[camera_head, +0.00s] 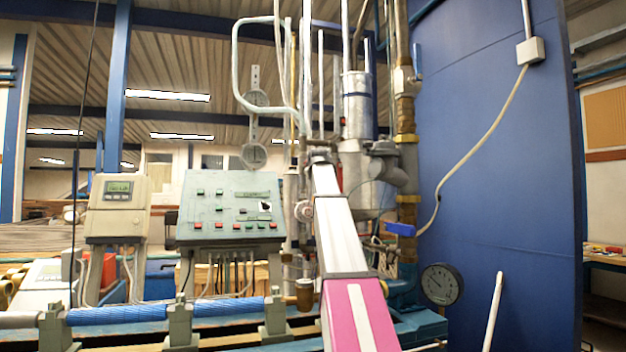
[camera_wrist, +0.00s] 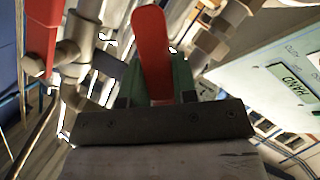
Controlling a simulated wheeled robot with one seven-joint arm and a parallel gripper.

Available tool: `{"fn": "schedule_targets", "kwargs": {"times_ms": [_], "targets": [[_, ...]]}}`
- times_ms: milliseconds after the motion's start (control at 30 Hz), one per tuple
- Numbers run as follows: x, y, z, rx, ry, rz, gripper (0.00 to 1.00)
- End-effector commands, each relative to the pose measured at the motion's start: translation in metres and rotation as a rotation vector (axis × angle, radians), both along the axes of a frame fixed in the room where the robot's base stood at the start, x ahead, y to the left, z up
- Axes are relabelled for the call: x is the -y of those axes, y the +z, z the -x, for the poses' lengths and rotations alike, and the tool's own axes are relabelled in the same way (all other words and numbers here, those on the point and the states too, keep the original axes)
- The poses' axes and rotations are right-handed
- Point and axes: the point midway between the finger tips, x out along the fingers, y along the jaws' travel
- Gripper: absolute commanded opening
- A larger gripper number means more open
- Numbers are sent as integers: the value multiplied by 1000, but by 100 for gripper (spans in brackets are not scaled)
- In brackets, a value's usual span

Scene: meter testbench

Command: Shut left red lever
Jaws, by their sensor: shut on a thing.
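In the wrist view, a red lever (camera_wrist: 153,45) with a rounded end stands in front of my gripper (camera_wrist: 158,88). My gripper is shut on this lever, whose lower part goes down between the fingers. The dark palm edge hides what lies below. A second red bar (camera_wrist: 42,38), perhaps another lever, is apart from the gripper at the upper left, beside a grey pipe fitting. In the head view, my white and pink arm reaches up to the pipework, and the red levers cannot be made out there. I cannot tell from this view which lever is the left one.
Grey pipes (camera_wrist: 88,45) run close to the gripper in the wrist view, with a pale panel (camera_wrist: 275,75) at the right. In the head view, a control console (camera_head: 230,206) and meter box (camera_head: 118,207) stand left; a gauge (camera_head: 442,284) and blue wall (camera_head: 500,170) stand right.

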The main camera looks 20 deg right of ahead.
Motion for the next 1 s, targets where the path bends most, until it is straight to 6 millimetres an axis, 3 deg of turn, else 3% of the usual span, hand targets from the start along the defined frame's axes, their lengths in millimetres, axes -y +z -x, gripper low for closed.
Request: {"fn": "schedule_targets", "kwargs": {"times_ms": [500,1000], "targets": [[14,18,0,-3,0,408,0],[17,25,0,-4,1,532,0]]}}
